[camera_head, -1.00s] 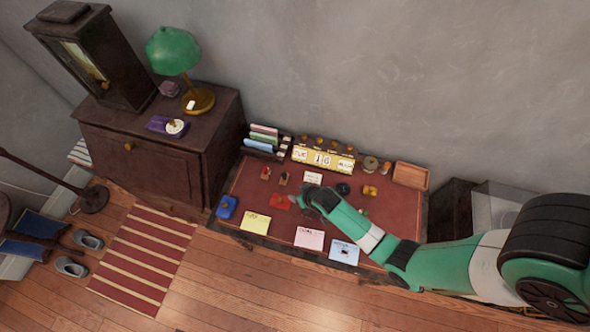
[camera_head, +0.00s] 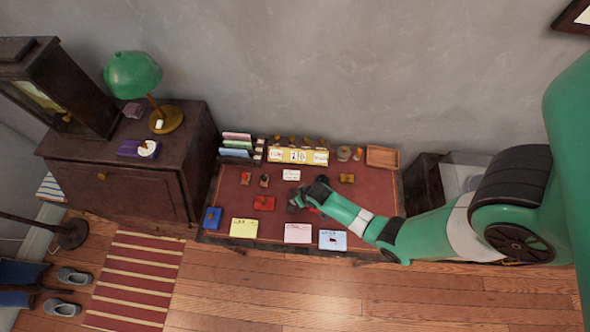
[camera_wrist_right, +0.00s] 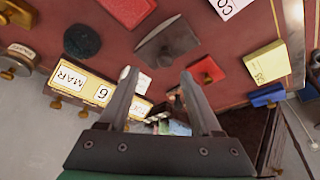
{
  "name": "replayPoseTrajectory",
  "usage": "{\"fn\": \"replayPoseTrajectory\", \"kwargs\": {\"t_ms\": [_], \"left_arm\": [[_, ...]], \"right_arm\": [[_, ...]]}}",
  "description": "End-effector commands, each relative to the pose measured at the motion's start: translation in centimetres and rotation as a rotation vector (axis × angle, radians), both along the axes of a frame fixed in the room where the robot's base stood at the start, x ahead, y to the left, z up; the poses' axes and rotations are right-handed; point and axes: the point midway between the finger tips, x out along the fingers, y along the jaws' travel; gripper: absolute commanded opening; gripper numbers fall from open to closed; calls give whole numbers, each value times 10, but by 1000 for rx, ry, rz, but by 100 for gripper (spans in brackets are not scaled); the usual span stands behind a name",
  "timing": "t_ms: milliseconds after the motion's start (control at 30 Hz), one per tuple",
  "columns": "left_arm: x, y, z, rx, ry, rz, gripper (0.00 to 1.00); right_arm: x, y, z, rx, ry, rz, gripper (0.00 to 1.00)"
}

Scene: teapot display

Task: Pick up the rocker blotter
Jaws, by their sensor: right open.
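A grey, wedge-like piece (camera_wrist_right: 166,42), which looks like the rocker blotter, lies on the red desk top (camera_head: 225,190) in the right wrist view. My right gripper (camera_wrist_right: 157,73) is open and empty, its fingertips pointing toward the grey piece, with a gap visible in between. In the head view my right gripper (camera_head: 298,200) is low over the middle of the desk and hides most of what is beneath it. My left gripper is not in view.
A dark round piece (camera_wrist_right: 82,41) and a red block (camera_wrist_right: 205,70) flank the grey piece. A yellow calendar (camera_head: 298,156), letter rack (camera_head: 238,147) and wooden tray (camera_head: 382,157) line the desk's back. Paper notes (camera_head: 298,233) lie along its front.

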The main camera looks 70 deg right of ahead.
Motion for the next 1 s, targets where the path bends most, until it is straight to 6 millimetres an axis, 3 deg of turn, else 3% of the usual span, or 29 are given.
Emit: {"fn": "replayPoseTrajectory", "kwargs": {"t_ms": [333,633,1000], "left_arm": [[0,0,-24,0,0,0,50],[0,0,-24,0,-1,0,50],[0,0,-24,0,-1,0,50]], "right_arm": [[16,-2,-46,0,0,-1,66],[17,-4,-48,-1,-1,0,64],[17,-4,-48,-1,-1,0,0]]}}
